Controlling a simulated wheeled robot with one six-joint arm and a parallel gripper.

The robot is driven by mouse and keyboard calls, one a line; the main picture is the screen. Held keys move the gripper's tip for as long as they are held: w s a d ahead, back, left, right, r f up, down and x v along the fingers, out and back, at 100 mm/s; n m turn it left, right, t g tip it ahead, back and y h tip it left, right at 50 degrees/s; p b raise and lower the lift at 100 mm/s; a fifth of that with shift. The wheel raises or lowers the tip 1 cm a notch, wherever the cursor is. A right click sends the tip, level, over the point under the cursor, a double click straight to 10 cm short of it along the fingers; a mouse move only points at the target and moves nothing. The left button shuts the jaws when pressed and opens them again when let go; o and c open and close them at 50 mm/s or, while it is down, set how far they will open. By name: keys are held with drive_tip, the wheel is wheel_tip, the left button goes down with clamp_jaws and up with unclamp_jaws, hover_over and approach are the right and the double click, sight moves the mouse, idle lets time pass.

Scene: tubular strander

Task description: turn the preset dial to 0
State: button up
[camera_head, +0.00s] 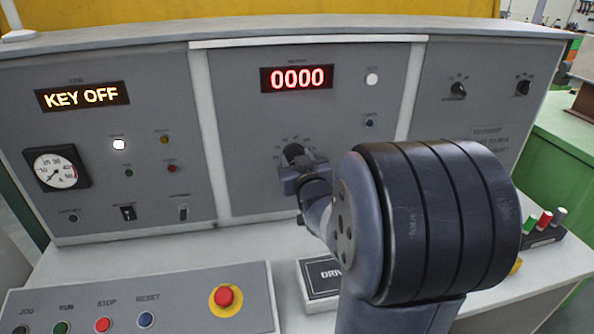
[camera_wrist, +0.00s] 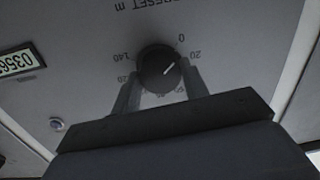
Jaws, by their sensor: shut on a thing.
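The preset dial is a round black knob (camera_wrist: 158,66) with a white pointer line, on a grey panel marked "PRESET m". In the wrist view the lettering is upside down, and the pointer aims to the upper right, between the 0 and 20 marks. My gripper (camera_wrist: 161,76) is shut on the dial, one finger on each side of it. In the head view my gripper (camera_head: 300,172) reaches the middle panel and the dial (camera_head: 293,150) shows just above it. The pointer is too small to read there.
A red display (camera_head: 297,78) reads 0000 above the dial. The left panel has a "KEY OFF" display (camera_head: 82,96) and a gauge (camera_head: 57,168). Two small knobs (camera_head: 458,90) (camera_head: 523,88) sit on the right panel. A red mushroom button (camera_head: 224,297) stands on the desk.

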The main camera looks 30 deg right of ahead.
drive_tip(key=shift+n+b, duration=0.45)
drive_tip(key=shift+n, duration=0.15)
drive_tip(key=o, duration=1)
drive_tip(key=shift+c, duration=0.2)
drive_tip(key=v, duration=1)
drive_tip(key=shift+s+a, duration=0.15)
drive_tip(key=shift+s, duration=0.2)
drive_tip(key=x, duration=1)
drive_tip(key=shift+w, duration=0.4)
